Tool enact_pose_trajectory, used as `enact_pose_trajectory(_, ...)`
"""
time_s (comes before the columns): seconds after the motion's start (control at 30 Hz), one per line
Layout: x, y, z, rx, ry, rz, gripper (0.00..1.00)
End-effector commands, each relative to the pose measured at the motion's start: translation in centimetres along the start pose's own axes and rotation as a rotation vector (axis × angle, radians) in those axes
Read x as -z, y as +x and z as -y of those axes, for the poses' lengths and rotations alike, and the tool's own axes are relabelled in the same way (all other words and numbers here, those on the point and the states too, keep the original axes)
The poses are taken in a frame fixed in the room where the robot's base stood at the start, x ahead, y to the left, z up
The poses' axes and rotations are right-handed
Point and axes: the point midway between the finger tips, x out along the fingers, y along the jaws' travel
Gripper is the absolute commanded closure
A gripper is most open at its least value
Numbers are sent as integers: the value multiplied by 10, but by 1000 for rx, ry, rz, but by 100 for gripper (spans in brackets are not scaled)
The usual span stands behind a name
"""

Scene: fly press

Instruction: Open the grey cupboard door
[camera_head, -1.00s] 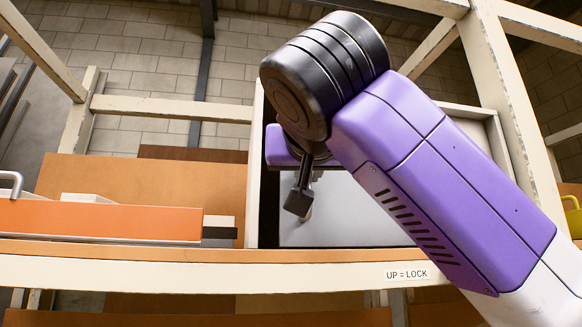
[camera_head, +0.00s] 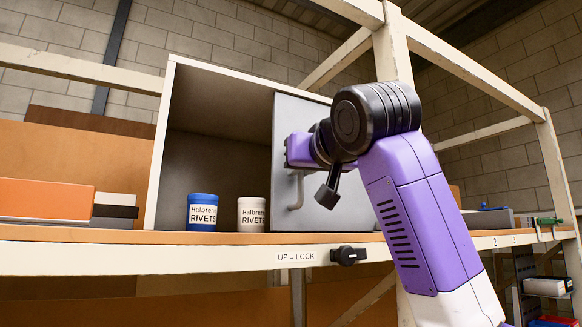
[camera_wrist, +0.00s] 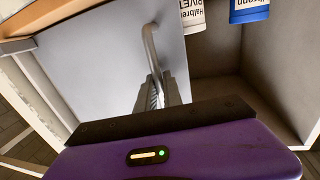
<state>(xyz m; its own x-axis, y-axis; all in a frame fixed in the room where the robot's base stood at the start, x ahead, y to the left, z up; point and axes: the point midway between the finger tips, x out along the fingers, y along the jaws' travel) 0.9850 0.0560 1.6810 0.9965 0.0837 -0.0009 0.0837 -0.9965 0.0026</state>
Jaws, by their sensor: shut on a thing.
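The grey cupboard (camera_head: 163,150) stands on the shelf, with its left part open and its inside showing. The flat grey door (camera_head: 310,115) covers the right part of the front in the head view. A bent bar handle (camera_head: 297,196) is on the door; it also shows in the wrist view (camera_wrist: 149,45). My gripper (camera_wrist: 160,90) is shut on the handle; its fingers are largely hidden behind the purple hand in the head view. The black catch (camera_head: 348,255) by the "UP = LOCK" label lies about level on the shelf edge.
A blue rivets can (camera_head: 202,213) and a white rivets can (camera_head: 251,215) stand inside the cupboard, left of the door edge. An orange box (camera_head: 45,199) lies on the shelf to the left. A cream frame post (camera_head: 393,50) rises behind my arm.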

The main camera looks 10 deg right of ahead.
Motion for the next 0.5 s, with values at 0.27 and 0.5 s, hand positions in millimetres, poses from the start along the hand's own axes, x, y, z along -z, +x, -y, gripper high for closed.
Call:
enact_pose_trajectory(0.27,1,0,-1,-2,1,-1,81)
enact_pose_trajectory(0.5,1,0,0,-1,0,-1,68)
